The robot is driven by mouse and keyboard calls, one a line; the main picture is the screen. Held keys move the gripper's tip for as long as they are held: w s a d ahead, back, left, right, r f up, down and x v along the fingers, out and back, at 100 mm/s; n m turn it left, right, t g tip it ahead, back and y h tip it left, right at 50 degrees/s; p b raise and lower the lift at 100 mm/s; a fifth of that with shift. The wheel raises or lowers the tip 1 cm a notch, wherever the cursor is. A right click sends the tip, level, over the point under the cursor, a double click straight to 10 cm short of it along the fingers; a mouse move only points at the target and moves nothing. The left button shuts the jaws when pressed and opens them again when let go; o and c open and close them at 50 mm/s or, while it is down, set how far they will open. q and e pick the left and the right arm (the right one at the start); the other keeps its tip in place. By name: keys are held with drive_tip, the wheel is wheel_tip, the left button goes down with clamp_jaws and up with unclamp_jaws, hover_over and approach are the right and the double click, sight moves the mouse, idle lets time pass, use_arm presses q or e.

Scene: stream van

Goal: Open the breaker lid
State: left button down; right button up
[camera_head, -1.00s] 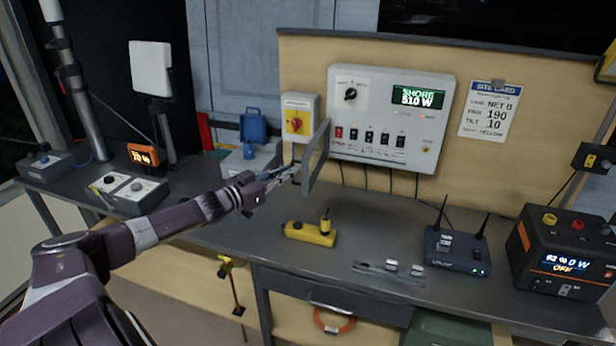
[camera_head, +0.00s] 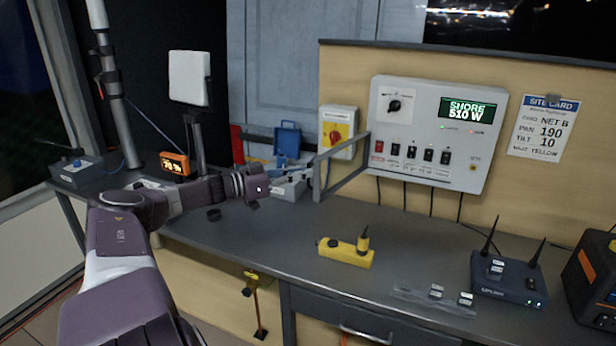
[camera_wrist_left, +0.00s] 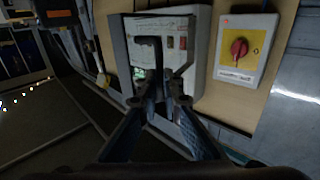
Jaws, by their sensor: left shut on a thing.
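The breaker lid (camera_head: 317,182) is a grey frame with a clear middle. It stands swung out to the left from the white power panel (camera_head: 470,165), hinged beside its row of switches (camera_head: 412,152), which are uncovered. My left gripper (camera_head: 304,178) is shut on the lid's free edge, left of the panel. In the left wrist view the fingers (camera_wrist_left: 162,94) meet at the lid, with the panel face behind. The exact finger contact is dark and hard to see. My right gripper is in neither view.
A yellow box with a red rotary switch (camera_head: 337,133) is mounted behind the lid. A blue-lidded grey box (camera_head: 287,140) stands close by my gripper. A yellow handheld device (camera_head: 345,252) lies on the bench below. The bench front middle (camera_head: 260,240) is clear.

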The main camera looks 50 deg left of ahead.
use_arm(q)
drive_tip(key=shift+w+r, duration=0.1)
drive_tip(key=shift+r, duration=0.4)
drive_tip(key=c, duration=2.3)
unclamp_jaws()
drive_tip(key=shift+w+f, duration=0.1)
drive_tip(key=shift+w, duration=0.1)
drive_tip(key=shift+c, duration=0.2)
drive_tip(key=shift+o, duration=1.2)
drive_tip(key=shift+w+d+f, duration=0.25)
drive_tip(key=shift+w+f, duration=0.05)
drive_tip(key=shift+w, duration=0.05)
drive_tip(key=v, duration=1.2)
drive_tip(key=shift+s+a, duration=0.15)
drive_tip(key=shift+f, duration=0.15)
